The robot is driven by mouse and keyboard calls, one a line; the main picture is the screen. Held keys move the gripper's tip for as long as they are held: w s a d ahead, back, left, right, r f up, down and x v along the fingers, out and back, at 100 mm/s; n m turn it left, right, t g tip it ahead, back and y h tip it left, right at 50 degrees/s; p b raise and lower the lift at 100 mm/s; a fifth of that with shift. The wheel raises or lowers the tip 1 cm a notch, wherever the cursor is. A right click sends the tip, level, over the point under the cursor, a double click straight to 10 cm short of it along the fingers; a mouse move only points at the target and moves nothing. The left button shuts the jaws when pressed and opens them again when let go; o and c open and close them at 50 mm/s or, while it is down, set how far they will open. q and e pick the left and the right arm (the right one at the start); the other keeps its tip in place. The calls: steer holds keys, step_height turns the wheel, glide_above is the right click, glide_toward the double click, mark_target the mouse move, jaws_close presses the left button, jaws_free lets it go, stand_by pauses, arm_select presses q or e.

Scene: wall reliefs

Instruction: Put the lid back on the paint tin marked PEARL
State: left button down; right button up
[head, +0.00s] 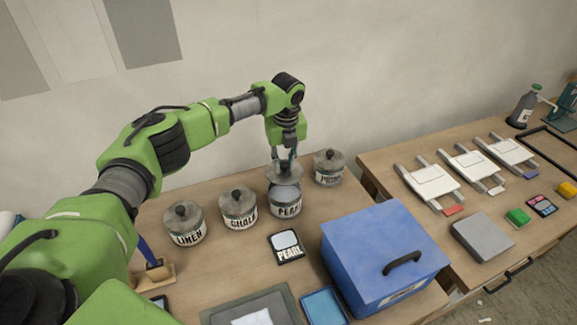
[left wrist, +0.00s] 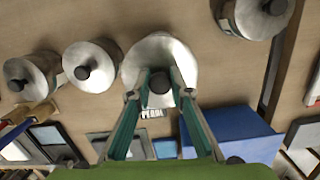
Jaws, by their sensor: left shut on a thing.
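The paint tin marked PEARL (head: 286,209) stands in the row of tins on the workbench, its open top showing pale paint. My left gripper (head: 286,163) is shut on the dark knob of a grey metal lid (head: 285,176). The lid is just above the tin and slightly toward its back, with the tin's front opening uncovered. In the left wrist view the lid (left wrist: 178,52) hides most of the tin, and the knob sits between the fingertips (left wrist: 160,84). My right gripper is not in view.
Lidded tins LINEN (head: 186,234) and CHALK (head: 239,215) stand to the left; another lidded tin (head: 329,172) is close at right. A PEARL sample card (head: 286,252) and a blue box (head: 370,243) are in front. The wall (head: 350,60) is behind.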

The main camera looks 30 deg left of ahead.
mark_target(284, 173)
arm_select(q)
steer(key=shift+f+b, duration=2.35)
steer(key=shift+b, duration=0.1)
steer(key=shift+f, duration=0.85)
steer(key=shift+p, duration=0.55)
steer(key=shift+f, duration=0.15)
steer(key=shift+p, duration=0.4)
steer(key=c, duration=1.8)
jaws_free()
steer(key=shift+o, duration=0.2)
